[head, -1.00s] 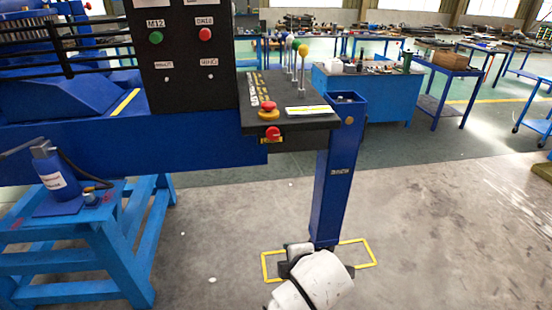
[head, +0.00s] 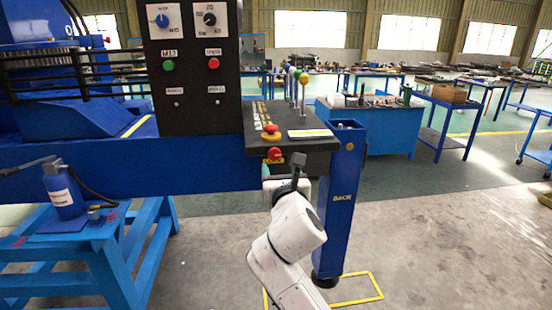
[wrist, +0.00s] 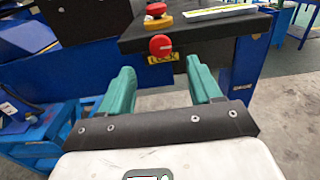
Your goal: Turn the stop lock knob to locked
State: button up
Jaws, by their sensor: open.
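The red stop lock knob (head: 274,153) is on the front face of the black control box (head: 318,145). In the wrist view the knob (wrist: 160,45) has a small pale mark, and a yellow LOCK label (wrist: 161,58) shows just below it. My gripper (head: 281,168) is open and empty, just below and in front of the knob in the head view. In the wrist view my gripper's (wrist: 160,76) two green fingers are spread wide. The knob lies ahead, between and beyond the fingertips, apparently untouched. I cannot tell its exact turn.
A red mushroom button (head: 270,129) on a yellow base sits on the box top above the knob. Several ball-topped levers (head: 302,78) stand behind it. A blue post (head: 340,200) stands right of my arm. A blue stand (head: 105,235) is at left; floor at right is clear.

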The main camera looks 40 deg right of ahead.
aim_at(275, 154)
jog(key=x, duration=0.8)
jog(key=shift+c, duration=0.4)
jog(key=c, duration=0.9)
jog(key=shift+c, duration=0.2)
